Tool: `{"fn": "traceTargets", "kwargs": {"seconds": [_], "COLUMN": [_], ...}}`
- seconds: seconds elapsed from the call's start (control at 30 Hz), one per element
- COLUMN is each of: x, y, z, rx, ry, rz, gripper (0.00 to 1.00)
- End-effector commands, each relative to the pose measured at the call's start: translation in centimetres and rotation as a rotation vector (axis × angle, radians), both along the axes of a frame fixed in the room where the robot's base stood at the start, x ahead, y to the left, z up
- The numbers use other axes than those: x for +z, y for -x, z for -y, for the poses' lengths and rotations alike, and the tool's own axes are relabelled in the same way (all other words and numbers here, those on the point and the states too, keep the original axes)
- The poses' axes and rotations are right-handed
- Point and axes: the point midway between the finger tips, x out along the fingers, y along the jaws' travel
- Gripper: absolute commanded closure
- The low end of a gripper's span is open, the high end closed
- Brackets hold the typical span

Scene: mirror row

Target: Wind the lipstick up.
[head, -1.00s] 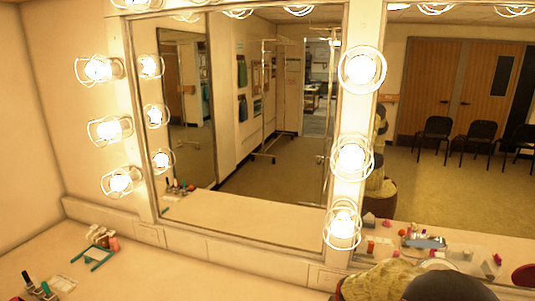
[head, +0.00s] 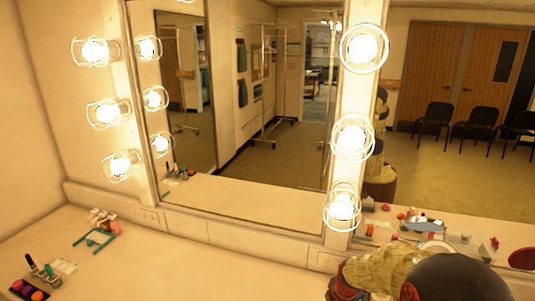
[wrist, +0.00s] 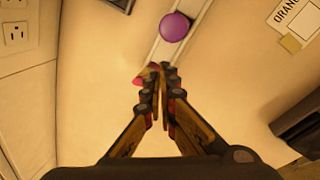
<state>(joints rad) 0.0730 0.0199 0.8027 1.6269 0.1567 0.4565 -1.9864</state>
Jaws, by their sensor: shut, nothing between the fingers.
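My gripper (wrist: 160,82) points up the wrist view with its fingertips together, and nothing shows held between them. A small pink piece (wrist: 137,81) shows just left of the fingertips, partly hidden by them; I cannot tell whether it belongs to a lipstick. In the head view, several slim tubes with dark and green tops (head: 42,270) stand at the left of the counter. I cannot tell whether any of them is the lipstick.
A purple ball-like thing (wrist: 174,27) lies beyond my fingertips on a pale strip. A lettered card (wrist: 296,17) lies to its right. The counter's middle is clear.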

Motion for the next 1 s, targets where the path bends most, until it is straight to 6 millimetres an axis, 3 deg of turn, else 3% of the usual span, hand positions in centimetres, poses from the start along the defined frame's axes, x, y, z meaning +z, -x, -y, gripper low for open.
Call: {"fn": "traceTargets", "kwargs": {"seconds": [0.63,1.0], "x": [5.9,6.1], "y": [0.0,0.0], "z": [0.0,0.1], "rx": [-0.001,-0.002], "ry": [0.000,0.000], "rz": [0.001,0.000], "gripper": [1.00,1.00]}}
